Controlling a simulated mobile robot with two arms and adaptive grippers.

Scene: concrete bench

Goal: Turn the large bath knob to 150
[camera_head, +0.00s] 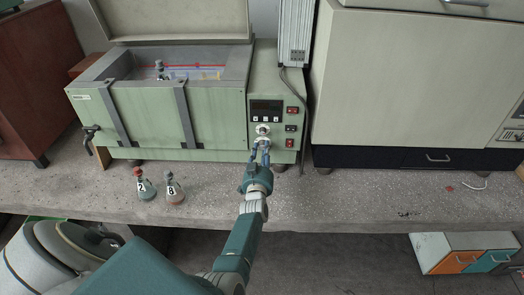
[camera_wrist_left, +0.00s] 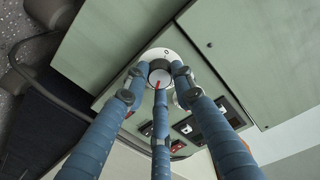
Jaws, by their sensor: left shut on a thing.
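The green water bath (camera_head: 160,125) stands on the bench with its lid up. Its control panel on the right has a dark display (camera_head: 266,105), and the large knob (camera_head: 263,130) sits below that. My left gripper (camera_head: 261,149) reaches the panel from the front, its blue fingers shut around the knob. In the left wrist view the fingers (camera_wrist_left: 158,78) surround the grey knob (camera_wrist_left: 159,68), which has a red mark on the side towards the middle finger. A "0" shows on the pale dial plate; other dial marks are hidden or too small to read. My right gripper is out of view.
Red switches (camera_head: 292,110) lie right of the knob. A cream cabinet (camera_head: 410,80) stands to the right. The bench front right is mostly clear.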

